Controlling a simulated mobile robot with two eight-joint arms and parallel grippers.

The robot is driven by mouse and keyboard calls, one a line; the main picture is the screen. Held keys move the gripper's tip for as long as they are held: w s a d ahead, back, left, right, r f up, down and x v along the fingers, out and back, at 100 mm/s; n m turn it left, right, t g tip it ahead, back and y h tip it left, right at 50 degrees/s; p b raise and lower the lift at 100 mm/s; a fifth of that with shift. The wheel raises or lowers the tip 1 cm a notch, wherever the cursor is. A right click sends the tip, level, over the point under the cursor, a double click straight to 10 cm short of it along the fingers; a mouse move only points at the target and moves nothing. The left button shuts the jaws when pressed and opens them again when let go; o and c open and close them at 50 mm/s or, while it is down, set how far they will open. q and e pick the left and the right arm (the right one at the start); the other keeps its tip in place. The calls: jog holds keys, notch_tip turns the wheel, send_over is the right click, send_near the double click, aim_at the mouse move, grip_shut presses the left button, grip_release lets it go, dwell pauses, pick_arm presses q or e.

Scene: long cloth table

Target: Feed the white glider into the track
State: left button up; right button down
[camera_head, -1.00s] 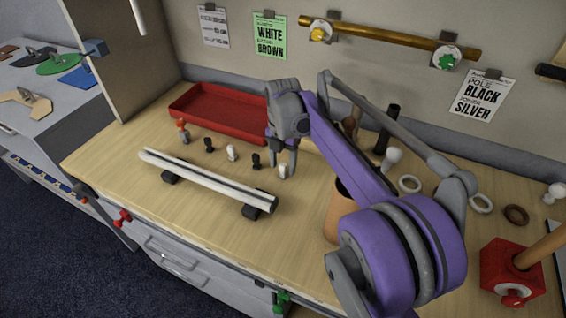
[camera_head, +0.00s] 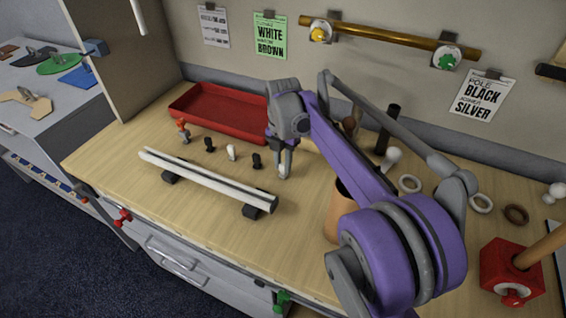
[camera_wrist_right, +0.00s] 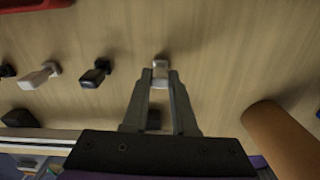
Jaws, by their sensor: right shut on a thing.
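My right gripper (camera_head: 285,172) points down at the right end of the row of small gliders. Its fingers are shut on a white glider (camera_head: 283,175), which also shows between the fingertips in the right wrist view (camera_wrist_right: 160,74). The glider stands upright and appears to be on the table; any gap below it cannot be told. The track (camera_head: 205,180) is a long white rail with a dark slot, lying on dark supports left of and nearer than the gripper. Another white glider (camera_head: 232,152) stands between two black gliders (camera_head: 209,145) (camera_head: 257,160). My left gripper is out of view.
A red tray (camera_head: 220,112) lies behind the gliders. A tan cup (camera_head: 338,215) stands right of the track, partly behind my right arm. The table in front of the track is clear.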

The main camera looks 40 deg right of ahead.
aim_at(283, 164)
jog(key=shift+r+p, duration=2.85)
jog(key=shift+r, duration=0.7)
jog(key=shift+f, duration=0.1)
